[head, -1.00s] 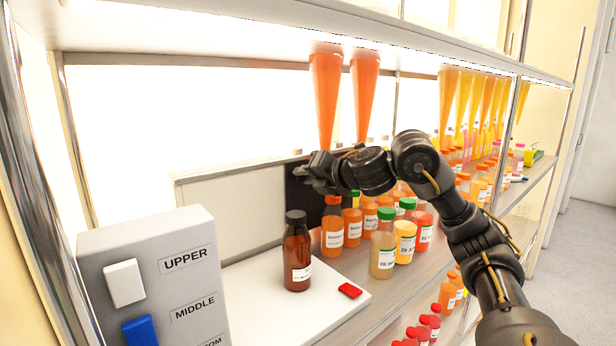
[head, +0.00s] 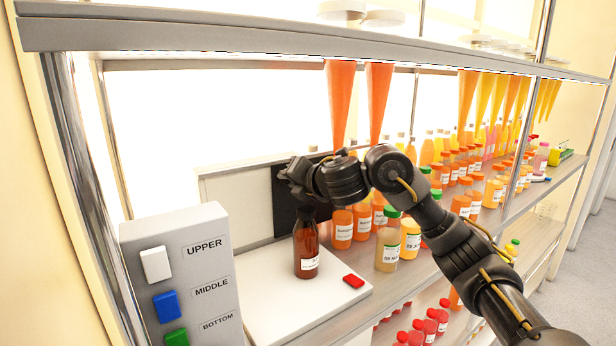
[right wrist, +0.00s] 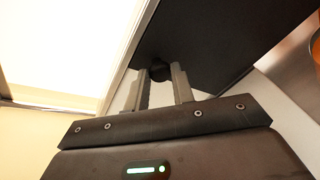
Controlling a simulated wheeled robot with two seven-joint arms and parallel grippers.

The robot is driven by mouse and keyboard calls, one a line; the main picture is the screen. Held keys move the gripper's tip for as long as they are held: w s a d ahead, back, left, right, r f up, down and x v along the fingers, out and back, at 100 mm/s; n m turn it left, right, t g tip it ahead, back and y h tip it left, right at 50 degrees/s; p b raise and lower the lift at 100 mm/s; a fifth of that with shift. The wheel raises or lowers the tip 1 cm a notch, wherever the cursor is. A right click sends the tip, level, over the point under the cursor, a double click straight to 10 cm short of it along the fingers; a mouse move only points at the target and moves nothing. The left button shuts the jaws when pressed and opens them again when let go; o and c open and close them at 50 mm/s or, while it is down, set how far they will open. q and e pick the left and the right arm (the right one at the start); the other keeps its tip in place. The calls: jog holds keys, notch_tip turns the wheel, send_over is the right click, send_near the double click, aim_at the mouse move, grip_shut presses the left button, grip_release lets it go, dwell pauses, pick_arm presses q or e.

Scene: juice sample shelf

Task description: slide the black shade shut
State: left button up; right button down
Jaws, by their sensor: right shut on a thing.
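The black shade (head: 285,207) is a dark upright panel behind the brown bottle, at the right of a white back panel (head: 235,208). White panel still shows to the left of the shade. My right gripper (head: 293,178) is at the shade's upper part, with the arm reaching in from the right. In the right wrist view its two fingers are closed on the shade's round black knob (right wrist: 158,70), and the dark shade (right wrist: 215,35) fills the upper right. The gripper hides part of the shade in the head view. My left gripper is not in view.
A grey switch box (head: 205,270) stands at left. Juice bottles (head: 388,250) crowd the right. Orange cones (head: 340,105) hang above.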

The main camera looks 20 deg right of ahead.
jog(key=c, duration=1.2)
grip_release()
jog(key=shift+d, duration=0.1)
jog(key=shift+v, duration=5.4)
